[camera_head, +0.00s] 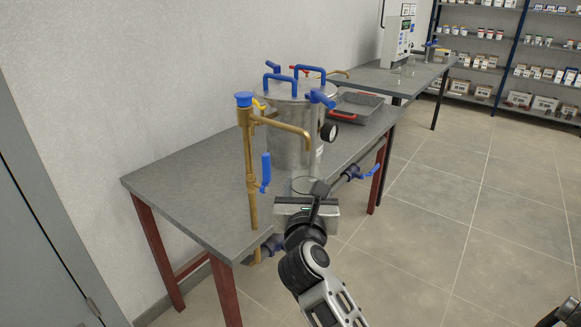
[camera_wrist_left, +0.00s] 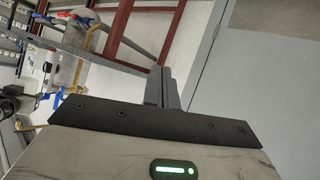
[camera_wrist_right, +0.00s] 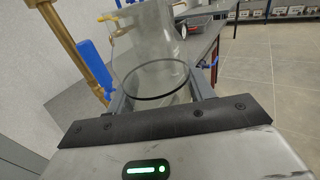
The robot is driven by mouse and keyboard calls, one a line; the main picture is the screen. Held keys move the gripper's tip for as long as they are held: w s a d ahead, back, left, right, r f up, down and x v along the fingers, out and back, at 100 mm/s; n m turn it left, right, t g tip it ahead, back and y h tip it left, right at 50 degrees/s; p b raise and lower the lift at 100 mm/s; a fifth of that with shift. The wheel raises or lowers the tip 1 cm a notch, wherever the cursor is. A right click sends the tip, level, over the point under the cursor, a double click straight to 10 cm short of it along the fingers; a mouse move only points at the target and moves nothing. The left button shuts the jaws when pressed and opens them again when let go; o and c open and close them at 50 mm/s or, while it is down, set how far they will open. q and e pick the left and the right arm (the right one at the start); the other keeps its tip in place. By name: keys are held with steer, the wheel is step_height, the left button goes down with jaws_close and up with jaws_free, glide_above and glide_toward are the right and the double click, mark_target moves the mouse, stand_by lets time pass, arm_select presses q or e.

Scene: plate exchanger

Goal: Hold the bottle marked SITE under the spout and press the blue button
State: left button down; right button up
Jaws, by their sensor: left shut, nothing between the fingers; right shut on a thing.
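A clear glass bottle (camera_wrist_right: 150,65) is between the fingers of my right gripper (camera_wrist_right: 160,93); its dark rim ring faces the wrist camera. No SITE marking is readable. In the head view the right gripper (camera_head: 312,192) holds the faint glass (camera_head: 301,184) below the curved brass spout (camera_head: 308,142); whether it is exactly under the spout's mouth I cannot tell. A blue round cap (camera_head: 244,98), possibly the blue button, tops the brass standpipe. My left gripper (camera_wrist_left: 162,82) is shut and empty in the left wrist view, away from the pipe; it is not seen in the head view.
A steel vessel (camera_head: 290,130) with blue handles stands behind the spout on a grey table (camera_head: 185,180). A blue lever (camera_head: 265,172) hangs on the standpipe close to the right gripper. A metal tray (camera_head: 355,106) lies behind.

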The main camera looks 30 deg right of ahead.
arm_select(q)
steer(key=w+d+r+m+g+h, duration=0.15)
steer(key=w+d+r+h, duration=0.25)
steer(key=w+d+r, duration=0.55)
steer(key=w+d+r+m+t+h, duration=0.1)
steer(key=w+d+r+m+h, duration=0.35)
steer(key=w, duration=0.85)
steer(key=w+d+r+m+g, duration=0.1)
steer(key=d+r+m, duration=0.1)
steer(key=r, duration=0.8)
steer(key=w+d+r+m+g+h, duration=0.1)
steer(key=d+r, duration=0.4)
steer(key=r, duration=0.5)
steer(key=w+d+r+m+g, duration=0.2)
steer(key=w+d+r+g, duration=0.1)
steer(key=r, duration=0.7)
steer(key=shift+w+d+r+m+h, duration=0.2)
steer(key=shift+d+r+m+h, duration=0.15)
steer(key=shift+d, duration=0.2)
glide_above(244, 99)
steer(key=w+a, duration=0.1)
steer(key=a, duration=0.2)
step_height(244, 99, down, 2)
steer(key=shift+w+d+f, duration=0.1)
steer(key=shift+f, duration=2.05)
